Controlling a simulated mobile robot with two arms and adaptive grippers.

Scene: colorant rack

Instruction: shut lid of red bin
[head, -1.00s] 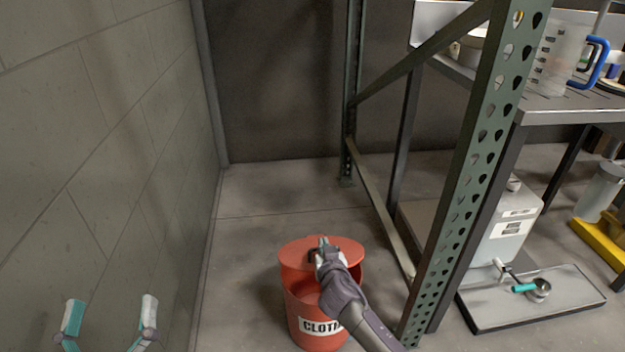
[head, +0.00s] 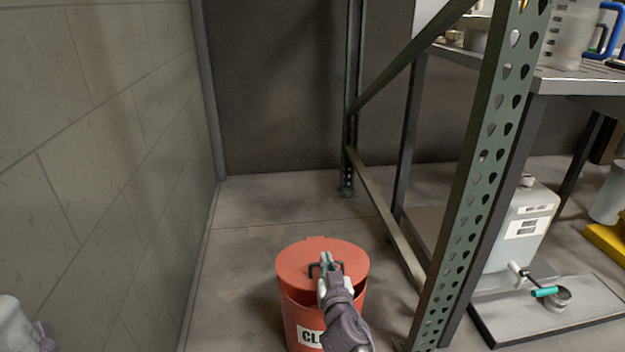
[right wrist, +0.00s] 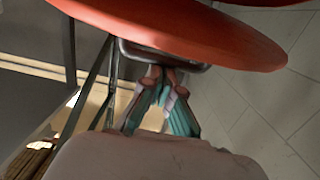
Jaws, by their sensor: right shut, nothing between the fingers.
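The red bin (head: 297,322) stands on the floor with a partly visible "CL" label on its front. Its red lid (head: 300,262) lies over the opening, and a dark gap shows under its front edge. My right gripper (head: 327,260) is shut and empty at the dark handle on the lid. The right wrist view shows the lid (right wrist: 225,35) and its grey handle (right wrist: 140,52) just above the fingertips (right wrist: 165,75); whether they touch the handle I cannot tell. My forearm hides part of the bin's front. Only a pale piece of my left arm shows at lower left; its fingers are out of view.
A green perforated rack post (head: 480,170) and a low beam (head: 385,215) stand close right of the bin. Further right are a white container (head: 520,235) and a grey tray (head: 490,325). A block wall (head: 100,180) runs along the left, with bare floor between.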

